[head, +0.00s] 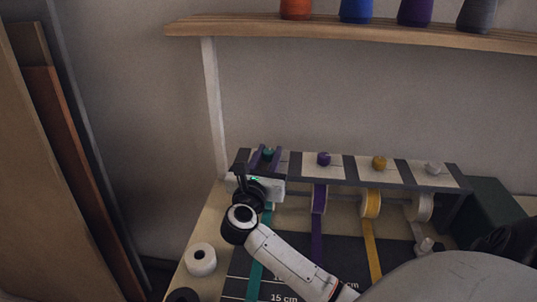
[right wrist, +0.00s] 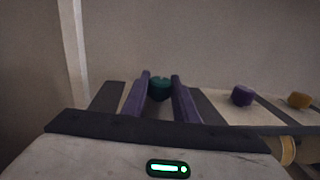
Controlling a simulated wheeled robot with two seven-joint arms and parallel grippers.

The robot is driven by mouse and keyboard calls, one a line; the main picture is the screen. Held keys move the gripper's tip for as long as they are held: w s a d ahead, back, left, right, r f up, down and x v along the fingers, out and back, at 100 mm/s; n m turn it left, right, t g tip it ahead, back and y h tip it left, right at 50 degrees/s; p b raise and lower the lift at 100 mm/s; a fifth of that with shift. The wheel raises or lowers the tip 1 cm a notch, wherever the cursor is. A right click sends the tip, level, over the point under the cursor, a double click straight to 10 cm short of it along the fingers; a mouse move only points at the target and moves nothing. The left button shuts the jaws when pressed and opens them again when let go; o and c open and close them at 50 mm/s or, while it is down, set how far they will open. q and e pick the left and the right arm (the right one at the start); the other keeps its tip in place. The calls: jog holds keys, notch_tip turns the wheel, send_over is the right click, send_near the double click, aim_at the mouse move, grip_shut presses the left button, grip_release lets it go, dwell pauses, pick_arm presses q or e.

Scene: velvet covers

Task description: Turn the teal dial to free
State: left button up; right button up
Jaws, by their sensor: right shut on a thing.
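The teal dial (head: 268,153) sits at the left end of a rack top with pale and dark panels. In the right wrist view the teal dial (right wrist: 160,88) is between the two purple fingers of my right gripper (right wrist: 160,90). In the head view my right gripper (head: 266,157) reaches over the rack's left end, shut on the dial. A teal ribbon (head: 256,275) runs down towards the front below it. The dial's pointer and any setting marks are hidden or too small to read. My left gripper is not in view.
Beside it are a purple dial (head: 324,158), a yellow dial (head: 379,163) and a white dial (head: 432,168), with ribbon spools below. A white roll (head: 200,259) stands at front left. A wooden shelf (head: 350,32) with several coloured spools is above. A dark green box (head: 492,208) stands right.

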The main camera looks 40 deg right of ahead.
jog(key=shift+s+f+n+t+y, duration=0.1)
jog(key=shift+n+t+y, duration=0.45)
jog(key=shift+t, duration=0.25)
jog(key=shift+n+t+y, duration=0.85)
jog(key=shift+t, duration=0.05)
jog(key=o, duration=1.1)
jog(key=shift+c, duration=0.2)
jog(key=b+v, duration=0.2)
jog(key=v, duration=0.8)
jog(key=shift+a, duration=0.1)
